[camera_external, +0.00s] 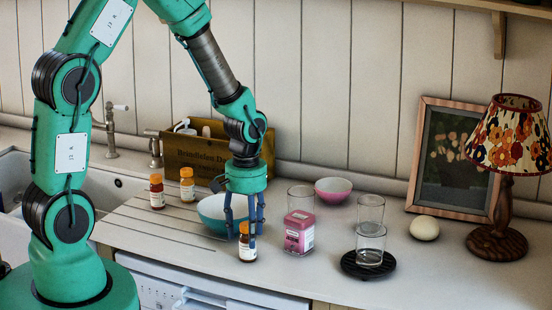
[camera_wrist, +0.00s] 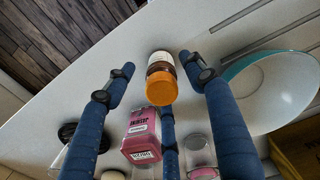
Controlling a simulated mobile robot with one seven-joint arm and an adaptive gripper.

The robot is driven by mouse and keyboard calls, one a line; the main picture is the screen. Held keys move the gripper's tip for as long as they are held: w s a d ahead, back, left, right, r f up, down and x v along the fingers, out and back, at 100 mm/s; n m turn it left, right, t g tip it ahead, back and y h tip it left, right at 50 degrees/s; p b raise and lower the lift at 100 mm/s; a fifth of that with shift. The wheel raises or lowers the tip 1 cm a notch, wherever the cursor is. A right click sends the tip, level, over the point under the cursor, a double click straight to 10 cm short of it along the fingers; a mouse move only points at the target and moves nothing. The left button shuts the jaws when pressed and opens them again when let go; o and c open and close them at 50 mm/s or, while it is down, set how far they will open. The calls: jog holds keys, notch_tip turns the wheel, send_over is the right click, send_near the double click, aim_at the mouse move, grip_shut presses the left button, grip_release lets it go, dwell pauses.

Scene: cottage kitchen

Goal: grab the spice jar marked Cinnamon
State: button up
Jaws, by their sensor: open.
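A small brown spice jar with an orange lid (camera_external: 247,243) stands upright near the front edge of the counter; its label is too small to read. It also shows in the wrist view (camera_wrist: 161,80), lid toward the camera, between my finger tips. My gripper (camera_external: 244,228) points down over this jar, its blue fingers open around it and apart from it in the wrist view (camera_wrist: 157,64). Two similar jars, one left (camera_external: 157,192) and one a little right of it (camera_external: 187,185), stand by the sink. I cannot read which is Cinnamon.
A teal bowl (camera_external: 212,222) stands close behind my gripper. To the right are a pink-labelled box (camera_external: 299,238), a glass on a black coaster (camera_external: 352,268) and a pink bowl (camera_external: 333,190). The front right of the counter is clear.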

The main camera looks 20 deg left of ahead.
aim_at(247, 244)
jog(key=shift+f+b, duration=0.3)
jog(key=shift+f, duration=2.25)
grip_shut()
jog(key=shift+r, duration=0.1)
jog(key=shift+r, duration=0.7)
notch_tip(247, 244, up, 2)
jog(key=shift+r+p, duration=0.1)
jog(key=shift+p, duration=0.2)
jog(key=s+a, duration=0.3)
jog(key=s, duration=0.4)
jog(key=s+a+r, duration=0.1)
jog(key=s+a, duration=0.2)
jog(key=s, duration=0.5)
jog(key=shift+r+p, duration=0.15)
jog(key=shift+p, duration=0.15)
jog(key=shift+w, duration=0.1)
